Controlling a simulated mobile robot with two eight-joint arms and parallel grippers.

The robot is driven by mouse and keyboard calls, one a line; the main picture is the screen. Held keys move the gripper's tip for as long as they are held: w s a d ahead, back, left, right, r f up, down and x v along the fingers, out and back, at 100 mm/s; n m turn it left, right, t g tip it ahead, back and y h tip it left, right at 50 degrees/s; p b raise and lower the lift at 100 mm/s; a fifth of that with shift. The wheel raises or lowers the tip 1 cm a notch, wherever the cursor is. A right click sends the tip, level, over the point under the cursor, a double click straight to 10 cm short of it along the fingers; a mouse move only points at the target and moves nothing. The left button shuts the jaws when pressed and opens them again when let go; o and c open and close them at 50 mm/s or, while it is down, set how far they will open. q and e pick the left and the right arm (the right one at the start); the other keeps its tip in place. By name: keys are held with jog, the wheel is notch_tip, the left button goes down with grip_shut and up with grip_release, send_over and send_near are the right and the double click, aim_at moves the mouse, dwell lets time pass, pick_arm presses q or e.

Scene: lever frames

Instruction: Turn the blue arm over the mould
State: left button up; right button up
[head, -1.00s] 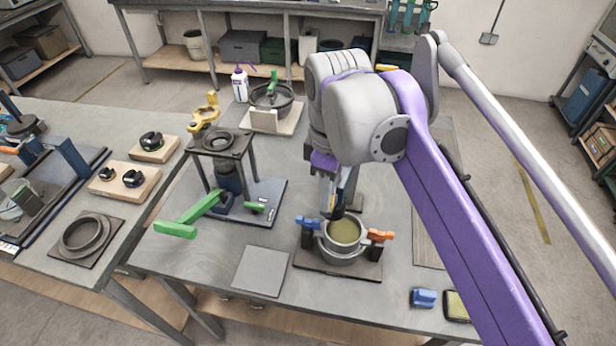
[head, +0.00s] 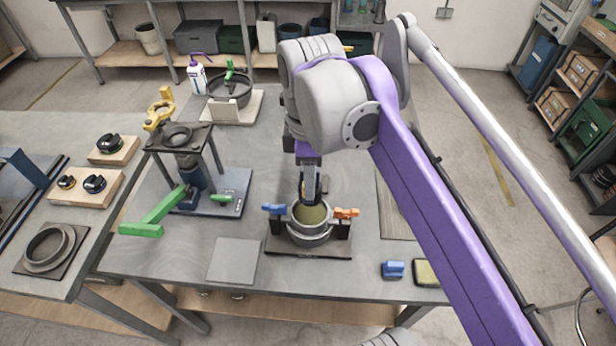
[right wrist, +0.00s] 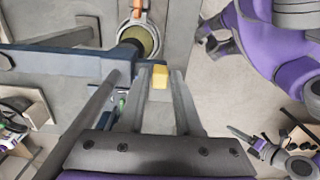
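The mould (head: 310,212) is a round metal cup with olive-yellow content on a dark base; it also shows in the right wrist view (right wrist: 145,42). A small blue arm (head: 272,209) is at its left and an orange arm (head: 347,212) at its right. My right gripper (head: 311,197) points down at the mould's back rim. In the right wrist view its fingers (right wrist: 160,82) stand apart with a yellow block (right wrist: 160,76) between the tips; whether they grip it is unclear. A blue bar (right wrist: 70,40) crosses behind them. My left gripper seems to show small there (right wrist: 240,132).
A stand (head: 190,135) with a green lever (head: 155,215) is left of the mould. A grey plate (head: 233,260) lies in front of it. A blue block (head: 393,270) and a yellow-topped block (head: 427,273) lie front right. A black pot (head: 230,90) stands behind.

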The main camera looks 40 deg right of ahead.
jog(key=shift+o, duration=1.3)
jog(key=shift+s, duration=0.1)
notch_tip(320, 180, up, 11)
jog(key=shift+p, duration=0.35)
jog(key=shift+f, duration=0.15)
